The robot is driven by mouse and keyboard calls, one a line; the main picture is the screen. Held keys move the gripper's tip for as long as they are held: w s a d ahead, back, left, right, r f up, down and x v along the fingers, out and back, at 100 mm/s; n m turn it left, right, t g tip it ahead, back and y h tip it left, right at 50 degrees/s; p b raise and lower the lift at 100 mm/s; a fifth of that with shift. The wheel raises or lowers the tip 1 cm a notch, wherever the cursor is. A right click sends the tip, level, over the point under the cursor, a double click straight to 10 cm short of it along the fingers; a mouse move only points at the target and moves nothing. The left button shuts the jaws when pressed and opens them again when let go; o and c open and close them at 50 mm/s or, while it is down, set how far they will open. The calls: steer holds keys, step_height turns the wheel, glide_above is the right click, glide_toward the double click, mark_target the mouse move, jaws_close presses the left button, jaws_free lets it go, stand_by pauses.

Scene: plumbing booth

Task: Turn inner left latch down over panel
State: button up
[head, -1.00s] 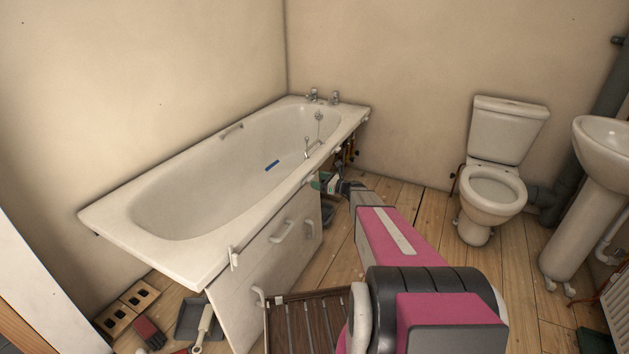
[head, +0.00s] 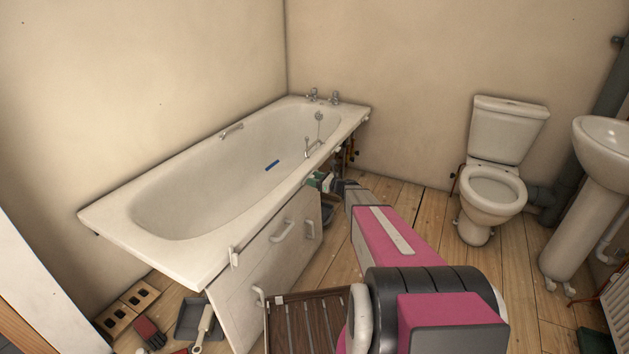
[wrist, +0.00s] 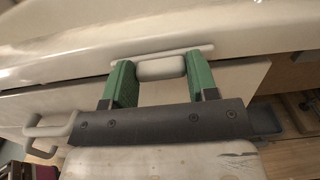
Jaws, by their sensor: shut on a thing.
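The white latch (wrist: 160,69) is a small block below a thin white bar at the underside of the bath rim, in the wrist view. My gripper (wrist: 159,63) has its two green fingers on either side of this block and is shut on it. In the head view my gripper (head: 319,181) is at the bath's front edge, near the panel's far end, and the held latch is mostly hidden there. The white panel (head: 250,301) stands below the rim, and its top edge runs just under the latch in the wrist view. Another white latch (head: 234,257) hangs upright at the panel's near end.
The bathtub (head: 190,254) overhangs the panel. White handles (head: 284,231) stick out from the panel face. A slatted wooden rack (head: 308,318) is on the floor close to my arm. A dustpan (head: 190,318) and bricks (head: 122,317) lie at the near left. Floor before the toilet (head: 493,190) is clear.

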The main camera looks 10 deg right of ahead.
steer(key=shift+n, duration=0.3)
steer(key=shift+s+a+f+n, duration=0.1)
steer(key=shift+n, duration=3.75)
steer(key=shift+s+f+n, duration=0.1)
steer(key=shift+n, duration=3.75)
steer(key=o, duration=0.9)
steer(key=v, duration=1.1)
